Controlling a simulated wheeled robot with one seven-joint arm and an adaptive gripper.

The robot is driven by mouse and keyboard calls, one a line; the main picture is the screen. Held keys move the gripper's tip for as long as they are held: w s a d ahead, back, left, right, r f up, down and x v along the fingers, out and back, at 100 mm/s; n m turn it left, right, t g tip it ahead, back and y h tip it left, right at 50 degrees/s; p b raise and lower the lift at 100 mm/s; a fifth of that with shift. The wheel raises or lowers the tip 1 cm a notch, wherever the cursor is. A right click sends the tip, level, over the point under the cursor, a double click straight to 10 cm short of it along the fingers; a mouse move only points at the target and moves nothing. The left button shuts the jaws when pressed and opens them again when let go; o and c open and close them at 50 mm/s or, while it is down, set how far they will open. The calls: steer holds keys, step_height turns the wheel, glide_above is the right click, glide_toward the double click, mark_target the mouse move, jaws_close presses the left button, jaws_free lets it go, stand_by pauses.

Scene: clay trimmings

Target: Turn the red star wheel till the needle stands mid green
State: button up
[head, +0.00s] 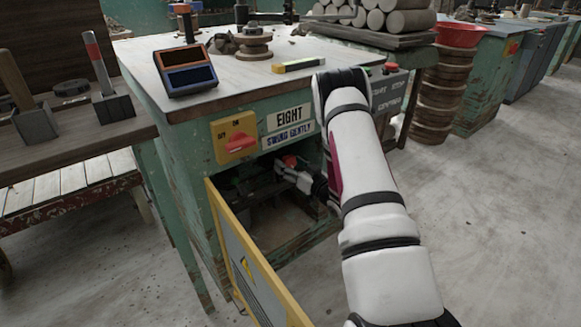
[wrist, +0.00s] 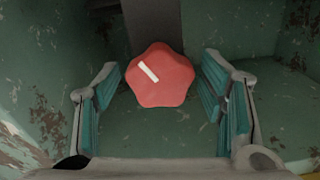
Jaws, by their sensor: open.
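The red star wheel (wrist: 162,77) shows in the wrist view with a white mark on its face, slanting from upper left to lower right. My gripper (wrist: 162,95) is open, with one teal-padded finger on each side of the wheel and a visible gap at the left finger. The right finger is close to the wheel; I cannot tell whether it touches. In the head view my gripper (head: 287,172) reaches inside the open cabinet, near the red wheel (head: 290,161). I cannot make out a needle or a green band in either view.
The green cabinet (head: 188,150) has its yellow-framed door (head: 243,262) swung open at the front left. A yellow panel with a red switch (head: 238,143) is above the opening. The cabinet's inner walls are close around my gripper. A slatted bench (head: 72,182) stands left.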

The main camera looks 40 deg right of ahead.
steer(key=c, duration=1.2)
steer(key=shift+o, duration=0.2)
steer(key=shift+m, duration=0.3)
steer(key=m, duration=0.3)
steer(key=shift+m+p, duration=0.3)
steer(key=m+p, duration=0.1)
steer(key=m, duration=0.3)
steer(key=m+p, duration=0.1)
steer(key=m, duration=0.4)
steer(key=shift+m+p, duration=0.35)
steer(key=shift+m, duration=1.85)
